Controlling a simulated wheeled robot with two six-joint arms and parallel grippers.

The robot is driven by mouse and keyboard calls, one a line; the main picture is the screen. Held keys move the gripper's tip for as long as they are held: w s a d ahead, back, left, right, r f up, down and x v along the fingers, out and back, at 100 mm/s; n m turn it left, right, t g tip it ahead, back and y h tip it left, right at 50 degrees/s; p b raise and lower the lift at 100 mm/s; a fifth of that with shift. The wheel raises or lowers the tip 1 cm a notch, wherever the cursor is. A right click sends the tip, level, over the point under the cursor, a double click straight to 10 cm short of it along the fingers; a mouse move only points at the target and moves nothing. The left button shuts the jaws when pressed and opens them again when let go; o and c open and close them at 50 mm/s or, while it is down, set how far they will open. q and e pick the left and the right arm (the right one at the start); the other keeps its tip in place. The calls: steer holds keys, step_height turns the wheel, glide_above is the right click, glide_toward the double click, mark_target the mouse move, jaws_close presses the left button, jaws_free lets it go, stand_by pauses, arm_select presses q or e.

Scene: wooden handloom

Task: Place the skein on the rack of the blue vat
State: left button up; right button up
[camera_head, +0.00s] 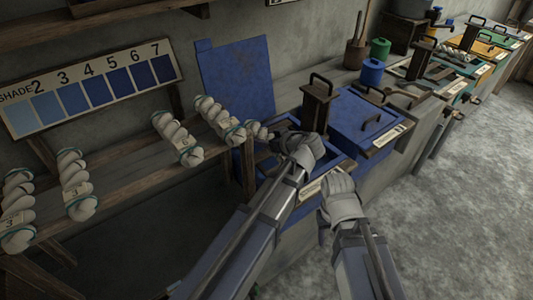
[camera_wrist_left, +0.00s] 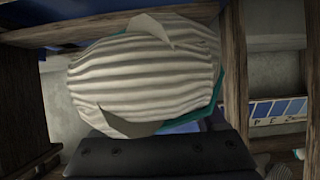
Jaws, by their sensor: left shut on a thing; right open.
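My left gripper (camera_head: 284,143) is shut on a pale twisted skein (camera_head: 258,132) with a teal tie, over the left part of the open blue vat (camera_head: 345,166). The skein fills the middle of the left wrist view (camera_wrist_left: 145,75), its ribbed strands close to the dark gripper body. The vat's blue lid (camera_head: 237,78) stands raised behind it. A brown wooden piece with a dark handle (camera_head: 317,105) stands upright at the vat. My arm hides much of the vat's inside, and I cannot make out the rack clearly. My right gripper (camera_head: 325,212) is open and empty in front of the vat.
Several other skeins hang along the wooden rail, one of them (camera_head: 220,120) close to my left gripper. A shade board (camera_head: 95,85) stands behind them. A closed blue vat (camera_head: 368,120) adjoins on the right, with more vats beyond. The floor (camera_head: 460,200) at right is clear.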

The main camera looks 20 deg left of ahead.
arm_select(q)
step_height(320, 180, down, 4)
steer(key=b, duration=0.3)
steer(key=shift+r+b, duration=0.15)
steer(key=shift+b, duration=0.15)
steer(key=shift+f, duration=0.2)
steer(key=o, duration=1.5)
steer(key=shift+r, duration=0.1)
